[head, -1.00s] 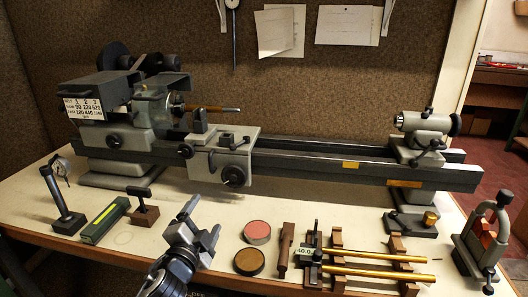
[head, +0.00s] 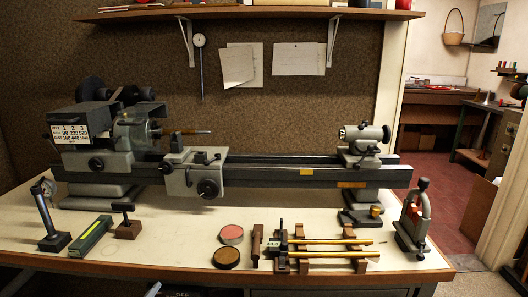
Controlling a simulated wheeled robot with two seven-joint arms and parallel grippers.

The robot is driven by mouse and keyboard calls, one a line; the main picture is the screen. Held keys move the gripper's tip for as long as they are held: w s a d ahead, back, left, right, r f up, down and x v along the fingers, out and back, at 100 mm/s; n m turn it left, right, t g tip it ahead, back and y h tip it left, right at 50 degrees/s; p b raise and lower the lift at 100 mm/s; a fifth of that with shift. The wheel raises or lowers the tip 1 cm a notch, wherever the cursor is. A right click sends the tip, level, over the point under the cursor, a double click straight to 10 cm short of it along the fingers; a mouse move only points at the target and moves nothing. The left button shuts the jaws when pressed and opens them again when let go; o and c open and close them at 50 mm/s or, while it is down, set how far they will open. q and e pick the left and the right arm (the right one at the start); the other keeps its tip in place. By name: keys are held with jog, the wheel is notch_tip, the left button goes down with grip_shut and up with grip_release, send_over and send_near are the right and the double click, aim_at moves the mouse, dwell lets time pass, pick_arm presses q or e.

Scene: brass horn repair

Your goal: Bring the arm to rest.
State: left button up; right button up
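Neither of my grippers shows clearly in the head view. A small pale piece sits at the bottom edge, left of centre, in front of the bench; it is too cut off to tell whether it belongs to my arm. The workbench (head: 190,250) carries a grey lathe (head: 250,174) along its back. No gripper or arm shows over the bench top.
A shelf (head: 250,14) runs above. A room opens at right.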

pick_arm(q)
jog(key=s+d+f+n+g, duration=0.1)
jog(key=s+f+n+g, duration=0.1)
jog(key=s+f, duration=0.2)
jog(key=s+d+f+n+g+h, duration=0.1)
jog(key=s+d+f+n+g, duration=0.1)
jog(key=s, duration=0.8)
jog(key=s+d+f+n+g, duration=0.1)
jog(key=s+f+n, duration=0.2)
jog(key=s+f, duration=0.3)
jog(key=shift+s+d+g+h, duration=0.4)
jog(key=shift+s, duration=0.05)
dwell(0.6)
